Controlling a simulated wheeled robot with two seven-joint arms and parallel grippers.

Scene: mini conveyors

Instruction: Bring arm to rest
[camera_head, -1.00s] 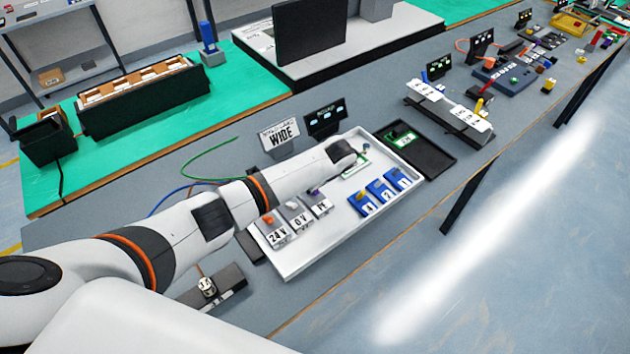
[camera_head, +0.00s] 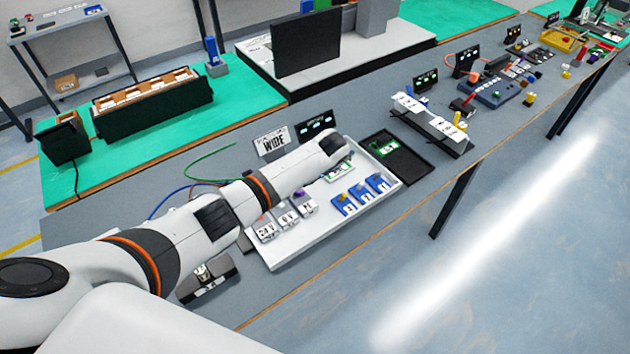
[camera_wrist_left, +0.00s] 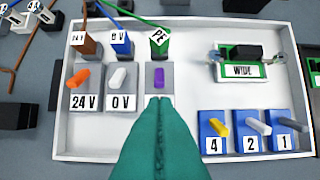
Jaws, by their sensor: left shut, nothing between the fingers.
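My left arm reaches over the white tray (camera_head: 385,203) in the head view, and its wrist end (camera_head: 332,146) is above the tray's far side. In the left wrist view my left gripper (camera_wrist_left: 160,101) is shut and empty. Its teal fingertips lie just below the grey block with the purple lever (camera_wrist_left: 158,78) in the picture; whether they touch it I cannot tell. In the head view the fingers are hidden by the arm. My right gripper is not in view.
The tray holds grey blocks marked 24 V (camera_wrist_left: 84,85) and 0 V (camera_wrist_left: 120,85), blue numbered blocks (camera_wrist_left: 248,130) and a green WIDE module (camera_wrist_left: 243,66). Wired plugs (camera_wrist_left: 122,42) stand along its far edge. A black tray (camera_head: 420,172) adjoins it. Floor is clear at right.

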